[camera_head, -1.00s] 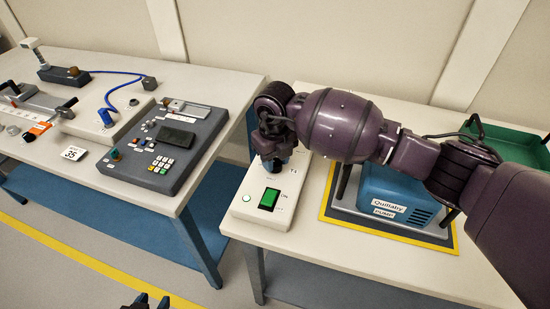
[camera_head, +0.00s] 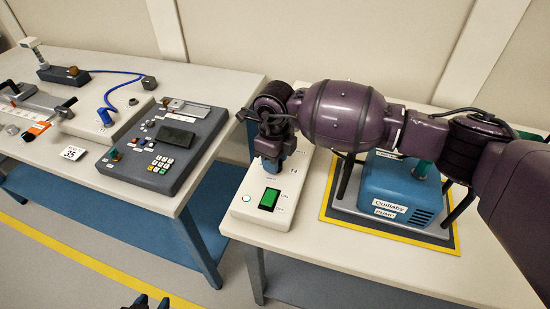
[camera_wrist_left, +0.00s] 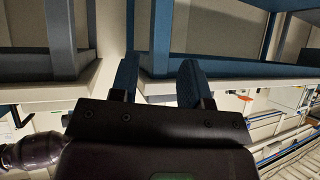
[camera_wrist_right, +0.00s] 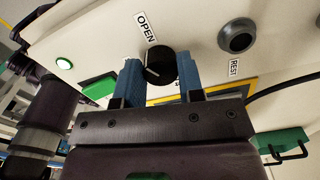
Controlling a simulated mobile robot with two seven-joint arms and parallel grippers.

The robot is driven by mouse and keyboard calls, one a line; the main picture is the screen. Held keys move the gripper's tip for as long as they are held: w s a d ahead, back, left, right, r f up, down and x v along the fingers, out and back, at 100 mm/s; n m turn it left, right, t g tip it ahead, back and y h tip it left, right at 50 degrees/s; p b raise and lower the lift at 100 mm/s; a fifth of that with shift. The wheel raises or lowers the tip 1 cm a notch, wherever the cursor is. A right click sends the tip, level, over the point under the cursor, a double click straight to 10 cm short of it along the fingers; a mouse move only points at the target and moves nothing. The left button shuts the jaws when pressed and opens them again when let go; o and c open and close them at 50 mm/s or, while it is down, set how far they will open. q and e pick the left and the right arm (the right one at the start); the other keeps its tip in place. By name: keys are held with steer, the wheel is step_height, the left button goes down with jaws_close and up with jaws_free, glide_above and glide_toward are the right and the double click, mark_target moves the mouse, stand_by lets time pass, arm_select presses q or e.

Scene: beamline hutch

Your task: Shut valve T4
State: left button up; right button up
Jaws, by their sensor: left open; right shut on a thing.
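The T4 valve knob (camera_wrist_right: 158,68) is black with a white pointer line, seen in the right wrist view. An OPEN label (camera_wrist_right: 146,27) is beside it on the white box (camera_head: 240,207). My right gripper (camera_wrist_right: 161,82) has its blue fingers on both sides of the knob and is shut on it. In the head view, my right gripper (camera_head: 271,163) points down at the box, hiding the knob; a T4 label shows beside it. My left gripper (camera_head: 149,301) is at the bottom edge, open and empty; the left wrist view shows its spread fingers (camera_wrist_left: 160,80).
The box also has a green switch (camera_head: 269,199), a lit green lamp (camera_head: 247,198) and a round socket (camera_wrist_right: 238,36) near a REST label. A blue Quillaby pump (camera_head: 401,190) stands to the right. A grey keypad console (camera_head: 165,150) sits on the left table.

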steer(key=n+b, duration=0.1)
steer(key=n, duration=0.5)
steer(key=shift+f, duration=0.1)
steer(key=n+b, duration=0.1)
steer(key=n, duration=0.3)
steer(key=shift+s+n, duration=0.1)
steer(key=shift+n, duration=1.2)
steer(key=o, duration=0.9)
steer(key=shift+c, duration=0.2)
steer(key=shift+o, duration=0.3)
